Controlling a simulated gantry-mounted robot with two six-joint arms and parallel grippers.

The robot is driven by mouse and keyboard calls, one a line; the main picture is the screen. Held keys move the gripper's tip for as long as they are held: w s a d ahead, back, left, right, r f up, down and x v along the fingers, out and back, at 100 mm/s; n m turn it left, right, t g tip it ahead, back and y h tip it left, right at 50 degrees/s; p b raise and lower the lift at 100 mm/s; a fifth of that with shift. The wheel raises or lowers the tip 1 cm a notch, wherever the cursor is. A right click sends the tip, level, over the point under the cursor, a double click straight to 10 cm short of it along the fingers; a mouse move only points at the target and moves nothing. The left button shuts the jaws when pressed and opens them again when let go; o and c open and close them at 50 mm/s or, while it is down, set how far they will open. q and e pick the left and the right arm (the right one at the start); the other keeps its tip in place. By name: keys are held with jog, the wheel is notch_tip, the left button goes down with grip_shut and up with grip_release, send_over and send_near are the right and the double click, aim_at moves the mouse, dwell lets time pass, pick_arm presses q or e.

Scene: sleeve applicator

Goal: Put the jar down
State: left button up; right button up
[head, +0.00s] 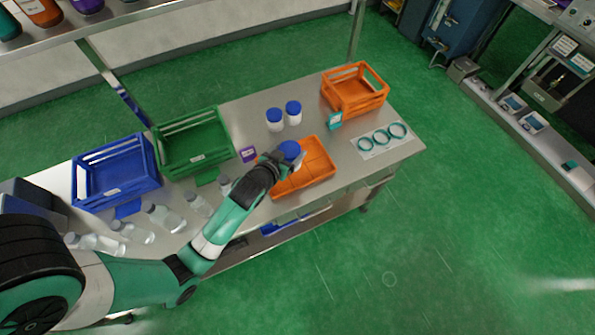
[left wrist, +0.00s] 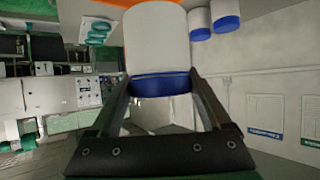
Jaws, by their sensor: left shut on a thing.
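A white jar with a blue lid (head: 290,149) is at the left arm's end in the head view, over the back left part of the orange tray (head: 318,183). My left gripper (head: 284,159) is shut on this jar and partly hides it. In the left wrist view the jar's white body (left wrist: 155,40) and blue lid sit between the two fingers (left wrist: 160,84). I cannot tell whether the jar touches the tray. Two similar jars (head: 274,120) (head: 293,113) stand upright on the table behind the tray. My right gripper is not in view.
An orange crate (head: 353,92) stands at the back right, green (head: 192,143) and blue (head: 115,171) crates to the left. Several clear bottles (head: 165,217) lie along the left front. A white sheet with teal rings (head: 382,139) lies at the right. Small purple and teal signs stand near the tray.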

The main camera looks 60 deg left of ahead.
pick_arm(q)
jog(key=s+a+f+n+g+y+b, duration=0.1)
jog(key=s+a+f, duration=0.2)
jog(key=a, duration=0.2)
jog(key=f+b, duration=0.1)
jog(key=f, duration=0.2)
jog(key=f+b, duration=0.1)
jog(key=f, duration=0.2)
jog(key=f+b, duration=0.1)
jog(key=f, duration=0.3)
jog(key=shift+w+b, duration=0.3)
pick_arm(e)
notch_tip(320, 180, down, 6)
pick_arm(q)
jog(key=shift+f, duration=0.15)
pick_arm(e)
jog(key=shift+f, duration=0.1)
pick_arm(q)
jog(key=o, duration=1.2)
jog(key=shift+f, duration=0.15)
jog(key=shift+o, duration=1.3)
